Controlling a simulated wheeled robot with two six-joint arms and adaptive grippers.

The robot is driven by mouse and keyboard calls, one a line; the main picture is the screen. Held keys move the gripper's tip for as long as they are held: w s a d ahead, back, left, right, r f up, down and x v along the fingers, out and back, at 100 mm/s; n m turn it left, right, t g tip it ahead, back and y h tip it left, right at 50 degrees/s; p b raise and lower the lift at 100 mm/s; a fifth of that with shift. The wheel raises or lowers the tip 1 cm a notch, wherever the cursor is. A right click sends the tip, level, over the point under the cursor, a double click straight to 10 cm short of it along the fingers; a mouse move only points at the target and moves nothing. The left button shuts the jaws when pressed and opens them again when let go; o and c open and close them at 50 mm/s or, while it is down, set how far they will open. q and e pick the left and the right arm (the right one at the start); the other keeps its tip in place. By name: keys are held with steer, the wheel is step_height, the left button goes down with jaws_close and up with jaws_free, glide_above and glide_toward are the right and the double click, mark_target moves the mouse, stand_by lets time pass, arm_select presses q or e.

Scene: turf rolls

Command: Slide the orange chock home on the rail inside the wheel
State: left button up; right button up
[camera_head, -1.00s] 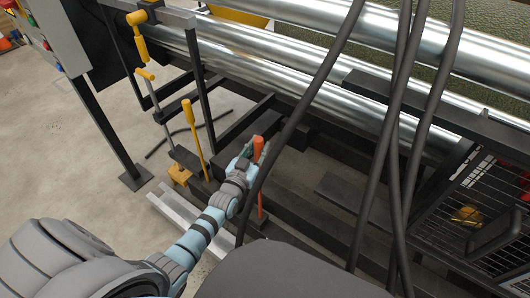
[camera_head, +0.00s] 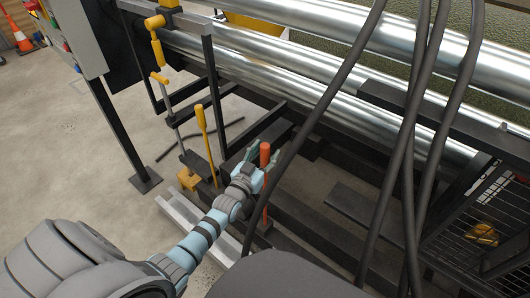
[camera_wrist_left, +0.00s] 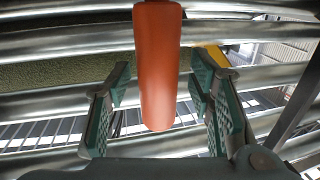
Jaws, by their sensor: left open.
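An upright orange bar with a rounded end (camera_head: 265,155) stands beside my left gripper (camera_head: 262,172) in the head view. In the left wrist view the bar (camera_wrist_left: 157,70) comes down from the top edge between the two green finger pads (camera_wrist_left: 162,115). The fingers are apart, with a gap on each side of the bar. A yellow-orange block (camera_head: 188,179) sits at the far end of a pale metal rail (camera_head: 190,215). I cannot tell which orange piece is the chock. I cannot make out the wheel. My right gripper is not in view.
A yellow-handled lever (camera_head: 206,135) stands left of my gripper. Shiny rollers (camera_head: 290,85) span the back. Dark cables (camera_head: 408,130) hang in front at right. A wire-mesh basket (camera_head: 460,250) is at lower right. Bare concrete floor (camera_head: 75,150) lies at left.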

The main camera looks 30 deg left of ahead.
arm_select(q)
steer(key=s+d, duration=0.1)
steer(key=s, duration=1.1)
steer(key=shift+r, duration=0.25)
